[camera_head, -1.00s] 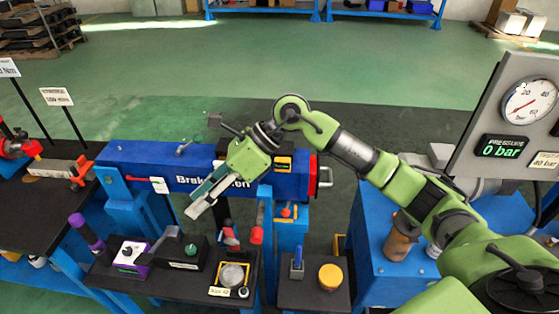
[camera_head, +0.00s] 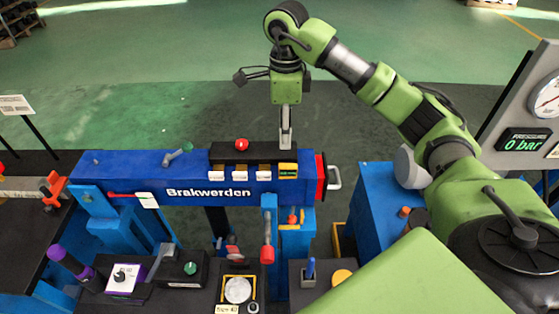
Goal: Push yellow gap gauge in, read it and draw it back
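The yellow gap gauge (camera_head: 288,170) shows as a small yellow-topped piece at the right end of a dark block on the blue beam marked "Brakwerden". My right gripper (camera_head: 286,146) points down just behind and above it, its tip near the block's back edge. I cannot tell whether it touches anything. Its fingers overlap in one narrow grey shape, so their opening is unclear. No gauge reading is legible. My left gripper is not in view.
A red knob (camera_head: 241,145) stands on the dark block (camera_head: 220,155), with whitish tabs along its front. A red end plate with a grey handle (camera_head: 334,178) closes the beam's right end. A pressure panel (camera_head: 523,143) reads 0 bar at right.

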